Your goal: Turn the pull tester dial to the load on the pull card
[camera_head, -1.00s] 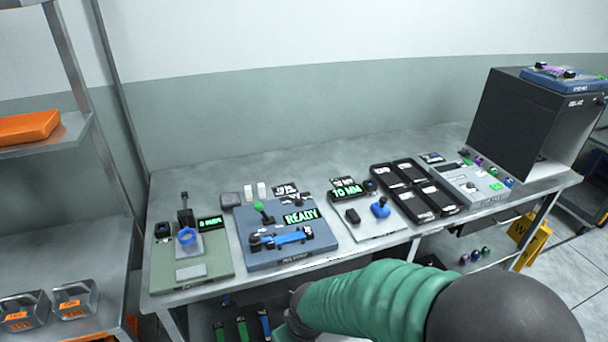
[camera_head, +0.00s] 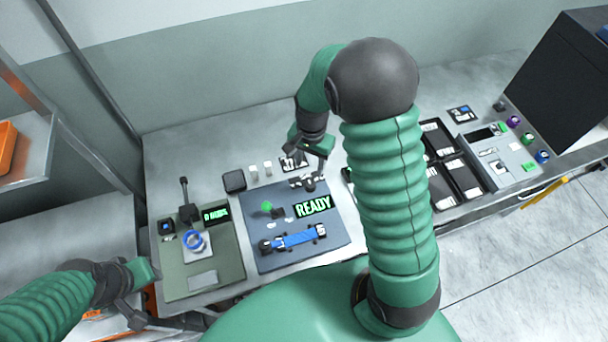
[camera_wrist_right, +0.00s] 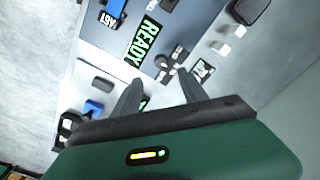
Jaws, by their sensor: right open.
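The pull tester (camera_head: 335,241) is a blue-grey base with a lit READY display (camera_head: 313,205) and a blue strap (camera_head: 294,240) across its front. Its dark dial (camera_head: 309,184) sits at the back edge; in the right wrist view the dial (camera_wrist_right: 163,62) lies just beyond and between the fingertips. A black card with white print (camera_head: 290,162), likely the pull card, stands behind it, partly hidden by my gripper; its print is unreadable. My right gripper (camera_head: 304,162) is open and empty above the dial, apart from it. My left gripper (camera_head: 140,318) is low at the left, its jaws unclear.
A green-grey station (camera_head: 226,266) with a blue ring (camera_head: 194,241) stands left of the tester. Two small white blocks (camera_head: 260,170) and a dark block (camera_head: 234,181) lie behind. Black trays (camera_head: 460,180) and a grey button box (camera_head: 507,160) stand to the right.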

